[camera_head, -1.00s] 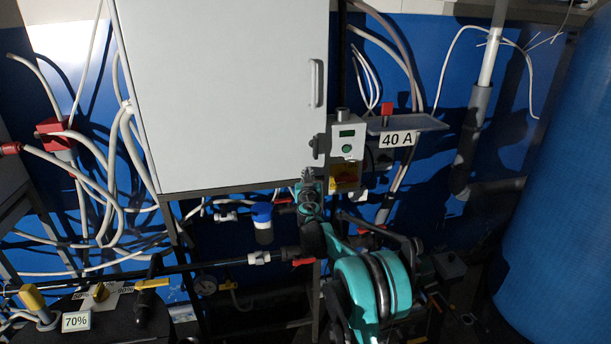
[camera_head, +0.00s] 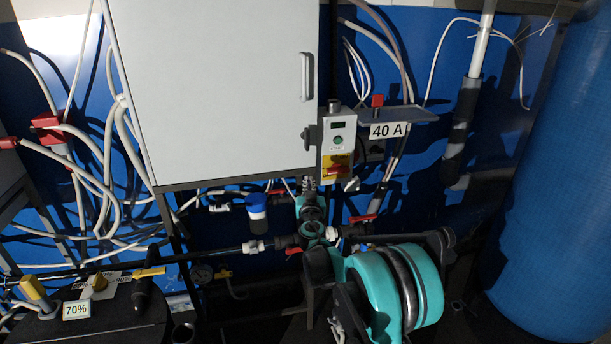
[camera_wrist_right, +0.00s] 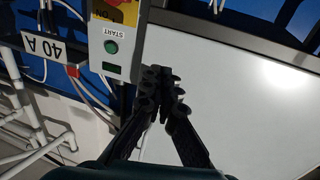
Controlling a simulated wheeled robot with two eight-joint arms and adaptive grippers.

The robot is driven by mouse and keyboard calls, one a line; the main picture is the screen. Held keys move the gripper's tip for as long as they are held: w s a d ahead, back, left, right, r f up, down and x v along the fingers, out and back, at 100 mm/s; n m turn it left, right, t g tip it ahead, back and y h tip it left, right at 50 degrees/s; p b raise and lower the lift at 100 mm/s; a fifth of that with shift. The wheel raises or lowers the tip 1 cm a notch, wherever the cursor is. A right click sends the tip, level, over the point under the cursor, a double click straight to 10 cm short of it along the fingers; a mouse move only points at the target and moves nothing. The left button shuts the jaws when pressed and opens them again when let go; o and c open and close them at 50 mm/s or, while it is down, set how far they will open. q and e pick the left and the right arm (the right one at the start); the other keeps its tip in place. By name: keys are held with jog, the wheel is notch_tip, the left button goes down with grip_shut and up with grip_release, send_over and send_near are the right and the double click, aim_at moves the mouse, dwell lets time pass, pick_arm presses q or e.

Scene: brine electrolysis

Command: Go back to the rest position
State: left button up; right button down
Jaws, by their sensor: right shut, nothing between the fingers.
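In the right wrist view the dark fingers of this gripper (camera_wrist_right: 166,82) are closed together and empty. They appear beside the control box (camera_wrist_right: 122,62), with the white cabinet door behind; I cannot tell the exact gap. My left gripper is not in view.
The control box (camera_head: 338,141) has a green START button and a red-yellow switch. A 40 A label (camera_head: 389,131) hangs from a shelf beside it. The white cabinet (camera_head: 220,90) is left, a blue tank (camera_head: 560,190) right. Pipes and a 70% label (camera_head: 76,310) are lower left.

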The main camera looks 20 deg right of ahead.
jog(key=s+r+m+g+h+b, duration=0.1)
jog(key=s+g, duration=0.4)
jog(key=s, duration=1.6)
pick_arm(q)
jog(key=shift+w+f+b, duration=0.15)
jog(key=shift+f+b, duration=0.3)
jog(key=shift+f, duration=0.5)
pick_arm(e)
jog(key=s+a+f+n+g+y, duration=0.1)
jog(key=s+a+f+y, duration=0.1)
jog(key=s, duration=0.5)
jog(key=s+a+f+n+g+y, duration=0.2)
jog(key=s+a+f, duration=0.3)
jog(key=s, duration=0.3)
jog(key=s+a+f+n+g+y, duration=0.1)
jog(key=s+a+f, duration=0.3)
jog(key=s, duration=0.4)
jog(key=shift+s+a+f+g+y, duration=0.15)
jog(key=shift+a+f+g+y, duration=0.1)
jog(key=shift+f+g+y, duration=0.45)
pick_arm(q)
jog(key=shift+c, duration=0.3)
